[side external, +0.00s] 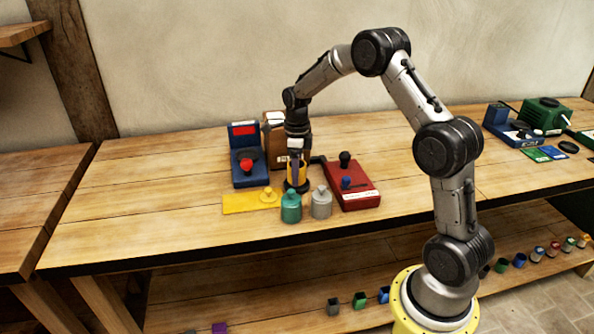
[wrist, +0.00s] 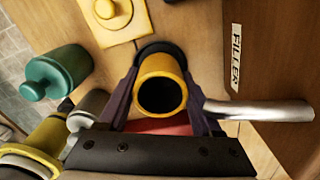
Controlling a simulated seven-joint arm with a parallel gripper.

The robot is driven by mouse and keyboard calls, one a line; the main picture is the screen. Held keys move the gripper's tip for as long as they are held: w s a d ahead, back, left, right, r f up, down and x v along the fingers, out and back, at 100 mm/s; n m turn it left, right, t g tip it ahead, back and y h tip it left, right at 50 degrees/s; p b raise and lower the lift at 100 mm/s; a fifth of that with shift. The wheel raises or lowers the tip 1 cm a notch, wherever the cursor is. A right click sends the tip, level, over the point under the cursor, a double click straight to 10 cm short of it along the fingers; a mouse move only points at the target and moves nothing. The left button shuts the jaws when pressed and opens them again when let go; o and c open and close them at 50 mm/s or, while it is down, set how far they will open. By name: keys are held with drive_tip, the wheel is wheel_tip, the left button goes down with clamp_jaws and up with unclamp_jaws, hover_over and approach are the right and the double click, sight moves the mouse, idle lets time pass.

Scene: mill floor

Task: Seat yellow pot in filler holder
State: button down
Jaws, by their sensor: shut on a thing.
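The yellow pot (wrist: 149,68) is open-topped and upright between the fingers of my gripper (wrist: 160,92), which is shut on it. In the side view, the pot (side external: 303,173) stands below my gripper (side external: 297,168), partly covered by a finger. The filler holder, a black ring (wrist: 152,47), shows around the pot's far side in the wrist view. In the side view, the ring (side external: 300,188) is at the pot's foot. I cannot tell whether the pot's bottom is fully down in it. The brown filler (side external: 275,148) stands behind, its metal spout (wrist: 265,110) to the right of the pot.
A teal jar (side external: 291,209) and a grey jar (side external: 321,205) stand close in front. A yellow lid (side external: 268,195) lies on a yellow plate (side external: 238,203) at left. A blue device (side external: 249,174) and a red device (side external: 357,198) flank the spot. The bench is clear at far left.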

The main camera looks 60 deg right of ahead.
drive_tip(key=shift+f, duration=0.55)
drive_tip(key=shift+c, duration=1.7)
unclamp_jaws()
drive_tip(key=shift+f, duration=0.15)
wheel_tip(320, 180, up, 11)
